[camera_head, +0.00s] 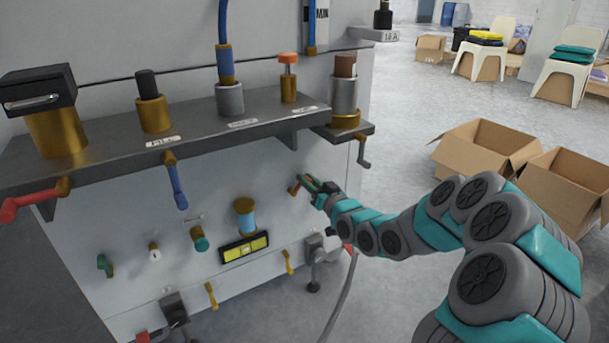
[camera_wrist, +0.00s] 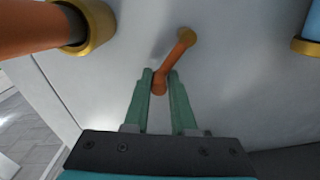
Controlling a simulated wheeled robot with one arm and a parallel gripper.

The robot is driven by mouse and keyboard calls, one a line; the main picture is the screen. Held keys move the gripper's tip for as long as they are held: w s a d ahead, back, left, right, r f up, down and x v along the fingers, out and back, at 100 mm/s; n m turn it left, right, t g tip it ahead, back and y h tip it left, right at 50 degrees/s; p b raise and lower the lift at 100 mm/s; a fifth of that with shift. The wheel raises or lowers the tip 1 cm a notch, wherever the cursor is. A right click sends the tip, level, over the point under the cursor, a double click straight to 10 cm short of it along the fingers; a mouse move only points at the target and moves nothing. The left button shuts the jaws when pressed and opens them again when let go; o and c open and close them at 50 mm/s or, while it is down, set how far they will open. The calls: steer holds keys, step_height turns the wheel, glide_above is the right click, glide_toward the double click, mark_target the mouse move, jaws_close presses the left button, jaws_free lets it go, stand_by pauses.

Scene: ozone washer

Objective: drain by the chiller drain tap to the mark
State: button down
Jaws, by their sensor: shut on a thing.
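A small orange lever with a brass collar (camera_head: 294,190) sticks out of the machine's pale front panel, under the right end of the shelf. It may be the chiller drain tap; no readable label shows by it. My gripper (camera_head: 313,187) is at this lever, and the wrist view shows its green fingers (camera_wrist: 160,82) on either side of the lever's free end, shut on it. The lever's shaft (camera_wrist: 176,57) slants from its collar down to the fingers. A blue sight cylinder with a brass cap (camera_head: 246,221) is on the panel to the left. I cannot make out a mark.
A grey shelf (camera_head: 110,148) with several brass fittings overhangs the panel. A crank (camera_head: 363,154) hangs at its right end. A yellow gauge panel (camera_head: 245,247) and several small taps sit lower. Open cardboard boxes (camera_head: 487,150) stand on the floor at right. A thick orange pipe (camera_wrist: 35,28) is near my fingers.

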steer(key=shift+w+d+f+m+p, duration=0.15)
steer(key=shift+d+f+m+p, duration=0.2)
steer(key=shift+m, duration=0.55)
steer(key=shift+a+f, duration=0.1)
steer(key=c, duration=0.8)
jaws_free()
steer(key=shift+s+d, duration=0.5)
steer(key=v, duration=0.6)
steer(key=shift+s, duration=0.2)
